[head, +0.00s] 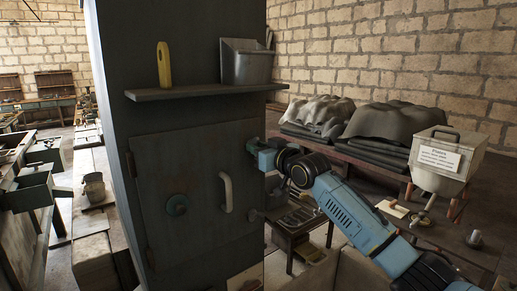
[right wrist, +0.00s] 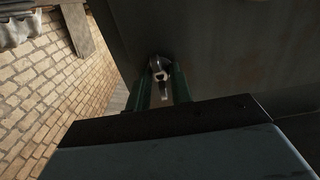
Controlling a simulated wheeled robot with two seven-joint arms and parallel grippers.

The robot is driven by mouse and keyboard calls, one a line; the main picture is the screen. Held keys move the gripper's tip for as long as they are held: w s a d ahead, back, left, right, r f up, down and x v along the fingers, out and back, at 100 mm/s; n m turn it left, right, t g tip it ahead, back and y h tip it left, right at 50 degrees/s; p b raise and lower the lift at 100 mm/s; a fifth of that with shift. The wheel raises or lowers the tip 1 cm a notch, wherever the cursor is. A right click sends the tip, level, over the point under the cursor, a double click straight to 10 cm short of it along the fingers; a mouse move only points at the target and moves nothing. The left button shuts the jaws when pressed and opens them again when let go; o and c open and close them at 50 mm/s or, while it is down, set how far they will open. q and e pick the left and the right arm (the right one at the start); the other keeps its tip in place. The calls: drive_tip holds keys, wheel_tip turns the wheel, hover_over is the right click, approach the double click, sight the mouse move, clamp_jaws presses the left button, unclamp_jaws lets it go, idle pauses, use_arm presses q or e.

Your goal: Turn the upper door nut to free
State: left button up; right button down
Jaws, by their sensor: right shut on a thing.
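My right gripper (head: 257,150) is at the door's upper right corner. In the right wrist view its two green fingers (right wrist: 160,82) are shut on the upper door nut (right wrist: 158,66), a small metal piece against the dark panel. In the head view the gripper largely hides this nut. A lower nut (head: 254,215) sits near the door's right edge, clear of my gripper. My left gripper is not in view.
A shelf (head: 190,92) above the door carries a yellow-handled tool (head: 164,64) and a grey metal bin (head: 246,63). A bench (head: 385,160) with dark cloth-like heaps and a labelled metal box (head: 446,160) stands at the right, behind my right arm.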

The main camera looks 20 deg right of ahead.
idle(0.3)
drive_tip(key=c, duration=1.3)
unclamp_jaws()
drive_tip(key=shift+o, duration=0.2)
drive_tip(key=b+v, duration=0.3)
drive_tip(key=v, duration=1)
drive_tip(key=shift+s, duration=0.2)
